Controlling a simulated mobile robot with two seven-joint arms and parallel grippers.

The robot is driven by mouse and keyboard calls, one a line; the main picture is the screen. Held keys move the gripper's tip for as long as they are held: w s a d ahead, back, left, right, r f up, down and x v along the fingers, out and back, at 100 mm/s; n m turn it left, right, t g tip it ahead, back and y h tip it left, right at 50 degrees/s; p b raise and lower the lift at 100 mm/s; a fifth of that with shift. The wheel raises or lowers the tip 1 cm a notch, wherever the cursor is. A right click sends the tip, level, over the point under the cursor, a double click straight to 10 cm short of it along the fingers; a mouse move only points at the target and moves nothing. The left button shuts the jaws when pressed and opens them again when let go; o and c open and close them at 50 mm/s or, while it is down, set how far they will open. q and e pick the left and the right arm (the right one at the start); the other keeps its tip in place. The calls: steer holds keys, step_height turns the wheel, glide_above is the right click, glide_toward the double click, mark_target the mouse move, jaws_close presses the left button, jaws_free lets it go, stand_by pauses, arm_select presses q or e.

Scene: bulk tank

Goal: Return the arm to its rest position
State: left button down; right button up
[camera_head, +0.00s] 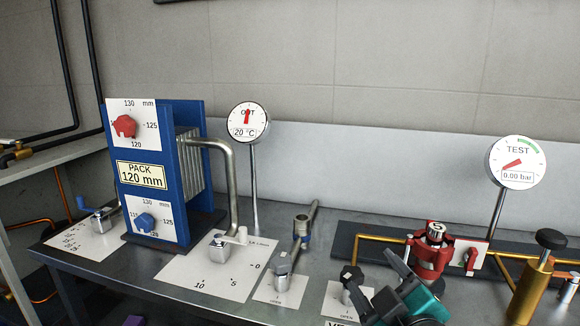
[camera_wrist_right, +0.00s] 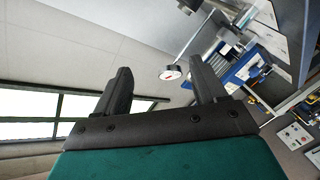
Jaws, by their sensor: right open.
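My right gripper (camera_head: 374,276), with a teal body and dark fingers, is at the lower right of the head view, in front of the bench. Its fingers are apart with nothing between them. In the right wrist view the two dark fingers (camera_wrist_right: 161,80) stand wide apart, with wall and a distant gauge (camera_wrist_right: 171,72) behind the gap. The gripper overlaps a white valve card (camera_head: 336,300) in the head view; I cannot tell the distance between them. My left gripper is not in view.
A blue plate pack (camera_head: 189,220) stands on the bench at left. An OUT gauge (camera_head: 248,122) and a TEST gauge (camera_head: 516,162) rise on posts. A red clamp fitting (camera_head: 430,262) and a brass cylinder (camera_head: 530,291) stand close right of my right gripper. Small valves stand left of it.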

steer(key=s+d+f+m+g+h, duration=0.1)
steer(key=s+d+f+m+g, duration=0.3)
steer(key=s+f+g, duration=0.5)
steer(key=s+d+f+m+g+h, duration=0.1)
steer(key=s+d+f+m+g, duration=0.25)
steer(key=s+f, duration=0.95)
steer(key=w+a+f+t+y+p, duration=0.1)
steer(key=w+a+f+t, duration=0.2)
steer(key=w+f+t, duration=0.3)
steer(key=shift+w+p, duration=0.35)
steer(key=shift+t, duration=0.25)
steer(key=shift+c, duration=0.5)
